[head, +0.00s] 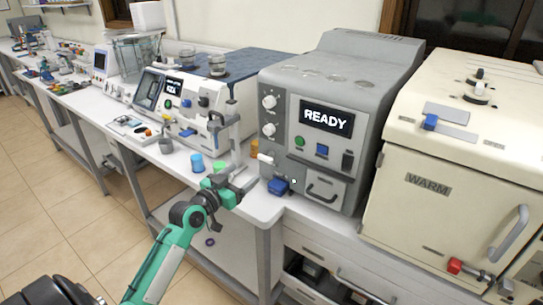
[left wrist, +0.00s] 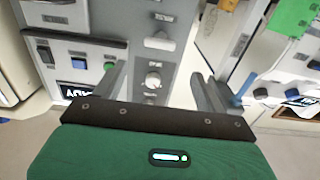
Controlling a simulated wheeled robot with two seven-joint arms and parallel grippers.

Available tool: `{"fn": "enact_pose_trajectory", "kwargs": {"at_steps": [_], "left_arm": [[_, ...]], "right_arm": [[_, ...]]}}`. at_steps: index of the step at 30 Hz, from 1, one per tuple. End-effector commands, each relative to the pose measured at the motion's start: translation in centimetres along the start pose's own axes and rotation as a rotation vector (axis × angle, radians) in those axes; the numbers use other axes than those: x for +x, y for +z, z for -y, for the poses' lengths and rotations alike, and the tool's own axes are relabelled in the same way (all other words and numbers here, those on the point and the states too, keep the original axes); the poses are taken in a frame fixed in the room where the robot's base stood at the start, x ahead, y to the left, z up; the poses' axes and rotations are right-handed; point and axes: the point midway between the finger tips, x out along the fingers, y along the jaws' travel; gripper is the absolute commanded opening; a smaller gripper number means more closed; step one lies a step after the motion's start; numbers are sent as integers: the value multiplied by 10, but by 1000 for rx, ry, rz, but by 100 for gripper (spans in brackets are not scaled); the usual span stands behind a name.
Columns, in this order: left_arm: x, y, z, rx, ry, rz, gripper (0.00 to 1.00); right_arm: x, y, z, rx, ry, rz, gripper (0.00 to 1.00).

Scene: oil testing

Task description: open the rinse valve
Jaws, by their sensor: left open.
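No label marks a rinse valve, so I cannot tell which fitting it is. A grey machine (head: 340,110) with a READY display has white knobs (head: 269,102) on its left edge, a white lever-like handle (head: 265,158) below them and a blue fitting (head: 278,186) at its foot. A red-handled fitting (head: 455,266) sits low on the cream WARM machine. My left gripper (head: 246,182) is open and empty in front of the grey machine's lower left corner. In the left wrist view its fingers (left wrist: 160,75) stand apart before the panel, with a white knob (left wrist: 153,80) between them, not gripped.
The white bench (head: 258,205) carries a blue cup (head: 197,162), a grey cup (head: 166,146) and a metal stand (head: 234,130) close to my gripper. A second white-and-blue machine (head: 185,100) stands left. The tiled floor (head: 60,220) is clear.

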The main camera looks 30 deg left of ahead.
Motion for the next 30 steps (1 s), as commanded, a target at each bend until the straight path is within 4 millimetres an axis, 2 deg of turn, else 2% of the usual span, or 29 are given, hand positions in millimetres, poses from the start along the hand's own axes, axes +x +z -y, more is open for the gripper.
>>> {"fn": "enact_pose_trajectory", "kwargs": {"at_steps": [12,18,24,30], "left_arm": [[73,-2,0,-4,0,0,73],[102,-1,0,-2,0,2,73],[116,0,-1,-1,1,2,73],[118,1,-1,-1,1,3,73]], "right_arm": [[-19,-1,0,0,0,1,0],[-24,-2,0,1,0,1,0],[-26,-2,0,1,0,1,0],[-26,-2,0,1,0,1,0]]}}
